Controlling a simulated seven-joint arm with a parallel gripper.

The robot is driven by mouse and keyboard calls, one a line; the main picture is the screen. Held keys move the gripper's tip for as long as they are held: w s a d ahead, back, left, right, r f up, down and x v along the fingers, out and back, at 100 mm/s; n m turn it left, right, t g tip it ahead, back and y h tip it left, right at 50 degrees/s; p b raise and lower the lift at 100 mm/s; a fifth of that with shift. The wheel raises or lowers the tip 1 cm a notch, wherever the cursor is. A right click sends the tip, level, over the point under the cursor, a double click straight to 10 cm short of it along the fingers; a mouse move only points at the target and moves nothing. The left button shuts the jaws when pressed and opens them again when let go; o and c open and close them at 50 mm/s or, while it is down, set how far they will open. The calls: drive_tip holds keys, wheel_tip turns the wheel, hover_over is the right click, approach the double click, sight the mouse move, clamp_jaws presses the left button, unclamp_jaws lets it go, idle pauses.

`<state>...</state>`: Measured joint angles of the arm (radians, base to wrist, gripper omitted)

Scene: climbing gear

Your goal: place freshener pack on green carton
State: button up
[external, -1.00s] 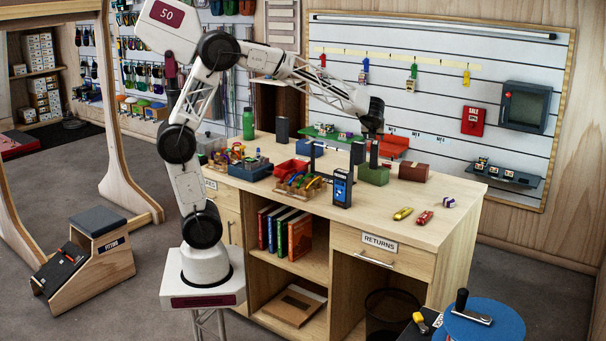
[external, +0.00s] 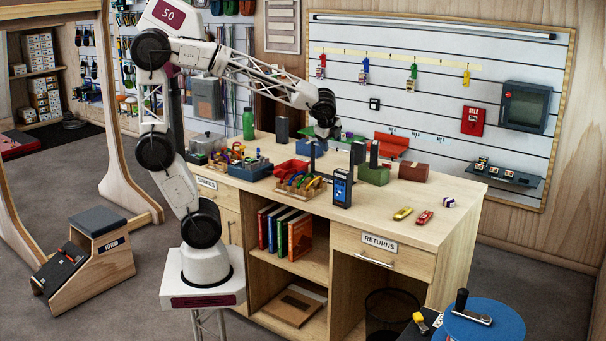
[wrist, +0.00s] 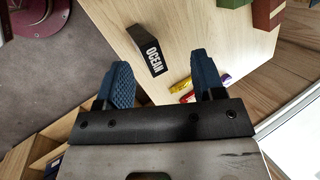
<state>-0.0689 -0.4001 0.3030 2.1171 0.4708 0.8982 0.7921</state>
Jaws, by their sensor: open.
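The freshener pack (external: 342,188), a dark upright box with a blue front, stands near the front edge of the counter. In the wrist view a black box marked OCEAN (wrist: 153,57), which looks like this pack, lies beyond my fingertips. The green carton (external: 375,175) sits behind and right of the pack, beside a brown-red box; only its edge (wrist: 233,3) shows at the top of the wrist view. My gripper (external: 321,132) is raised above the counter, back and left of the pack. Its blue fingers (wrist: 163,80) are apart with nothing between them.
A brown-red box (external: 414,167) is right of the carton. A wooden tray (external: 299,186) of colourful gear is left of the pack.

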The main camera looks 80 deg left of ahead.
drive_tip(key=s+d+f+n+h, duration=0.2)
drive_tip(key=s+d+n, duration=0.3)
drive_tip(key=s, duration=0.5)
drive_tip(key=s+d+f+n+h, duration=0.2)
drive_tip(key=s+d+n, duration=0.3)
drive_tip(key=s, duration=0.6)
drive_tip(key=shift+s+f+n+h, duration=0.15)
drive_tip(key=shift+f+n+h, duration=0.15)
drive_tip(key=shift+f+n, duration=0.25)
